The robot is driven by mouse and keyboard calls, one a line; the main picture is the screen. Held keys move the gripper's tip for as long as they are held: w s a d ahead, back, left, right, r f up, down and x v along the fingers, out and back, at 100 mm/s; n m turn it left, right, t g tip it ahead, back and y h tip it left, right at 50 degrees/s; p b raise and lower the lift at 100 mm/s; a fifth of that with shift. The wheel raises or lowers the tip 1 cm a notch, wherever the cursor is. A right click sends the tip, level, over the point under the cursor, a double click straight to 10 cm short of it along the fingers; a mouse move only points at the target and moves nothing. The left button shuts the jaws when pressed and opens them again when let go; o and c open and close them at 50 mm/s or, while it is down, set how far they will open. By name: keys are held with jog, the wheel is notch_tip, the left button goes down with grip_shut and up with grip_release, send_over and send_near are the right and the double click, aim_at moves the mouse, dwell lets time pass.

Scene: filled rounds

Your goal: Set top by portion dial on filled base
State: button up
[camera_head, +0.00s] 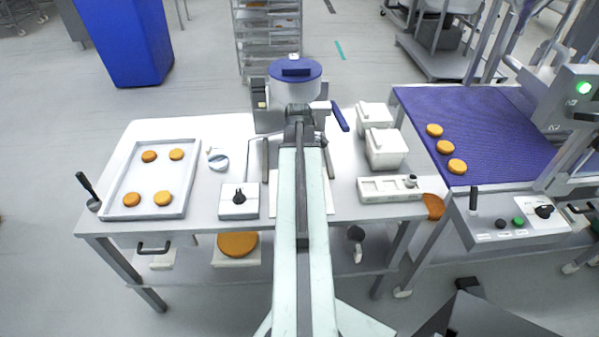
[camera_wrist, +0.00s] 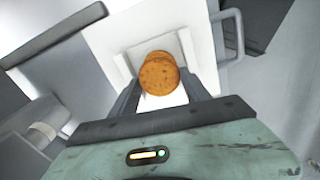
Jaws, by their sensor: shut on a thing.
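In the wrist view my gripper (camera_wrist: 159,84) is shut on an orange-brown round (camera_wrist: 159,77) between its two fingers. Behind it the edge of a second round (camera_wrist: 160,57) shows, over a white square plate (camera_wrist: 124,62). I cannot tell whether the two rounds touch, and any filling is hidden. In the head view my arm reaches to the white dispenser with a blue lid (camera_head: 295,70), and the gripper and held round are hidden. A white box with a black knob (camera_head: 238,200) stands left of my arm.
A tray (camera_head: 186,198) with several rounds is at the table's left. White containers (camera_head: 385,148) and a pale control block (camera_head: 389,189) stand right of my arm. A blue conveyor (camera_head: 480,125) at the right bears three rounds (camera_head: 445,147). Bare table shows at the left back.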

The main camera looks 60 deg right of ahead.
jog(key=shift+f+b, duration=0.8)
dwell(0.5)
jog(key=o, duration=0.9)
jog(key=o, duration=0.5)
jog(key=shift+r, duration=0.1)
notch_tip(320, 180, up, 7)
jog(key=p, duration=0.7)
